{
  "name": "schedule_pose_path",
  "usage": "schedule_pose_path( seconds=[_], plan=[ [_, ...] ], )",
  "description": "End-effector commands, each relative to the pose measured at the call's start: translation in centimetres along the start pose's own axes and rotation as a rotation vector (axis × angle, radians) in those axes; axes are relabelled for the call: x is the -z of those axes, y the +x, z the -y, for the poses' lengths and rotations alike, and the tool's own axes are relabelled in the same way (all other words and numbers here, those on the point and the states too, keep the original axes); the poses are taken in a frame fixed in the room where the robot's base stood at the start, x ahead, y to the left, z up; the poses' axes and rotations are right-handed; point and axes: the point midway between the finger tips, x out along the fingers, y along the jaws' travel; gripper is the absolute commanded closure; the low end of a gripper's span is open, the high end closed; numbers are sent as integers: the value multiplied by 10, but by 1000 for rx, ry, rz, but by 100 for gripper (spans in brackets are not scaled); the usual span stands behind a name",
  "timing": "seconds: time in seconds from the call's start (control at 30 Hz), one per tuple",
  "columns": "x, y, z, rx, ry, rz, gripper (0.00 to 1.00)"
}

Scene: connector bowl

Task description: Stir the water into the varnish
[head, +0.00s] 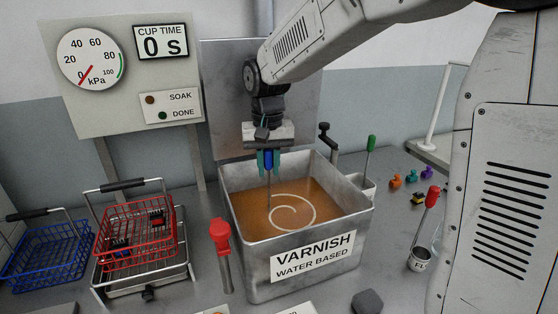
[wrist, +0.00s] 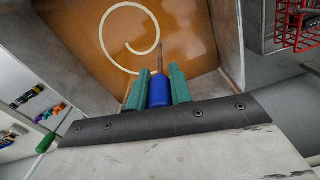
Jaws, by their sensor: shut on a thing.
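A square metal tank (head: 299,248) labelled "VARNISH WATER BASED" holds amber varnish (head: 247,210). A pale spiral streak (head: 313,215) lies on the varnish surface; it also shows in the wrist view (wrist: 104,42). My gripper (head: 268,162) is over the tank, shut on the blue handle of a stirring tool (wrist: 159,90). The tool's thin metal shaft (head: 269,190) points down into the tank and its lower end reaches the varnish near the spiral. Whether the tip is below the surface, I cannot tell.
A red wire basket (head: 137,238) sits on a rack left of the tank, with a blue basket (head: 48,258) further left. A red-handled tool (head: 221,240) stands at the tank's front left. A metal cup (head: 420,260) stands right. The gauge panel (head: 125,75) reads "0 s".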

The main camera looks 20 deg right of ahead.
Motion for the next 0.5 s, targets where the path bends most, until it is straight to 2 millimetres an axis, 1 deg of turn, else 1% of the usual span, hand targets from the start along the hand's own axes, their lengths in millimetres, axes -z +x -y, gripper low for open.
schedule_pose_path(
  seconds=[0.03,0.27,0.5],
  plan=[
    [-7,-1,0,0,0,-1,100],
    [-35,-1,5,0,-1,-1,100],
    [-58,-1,-13,0,2,-1,100]
  ],
)
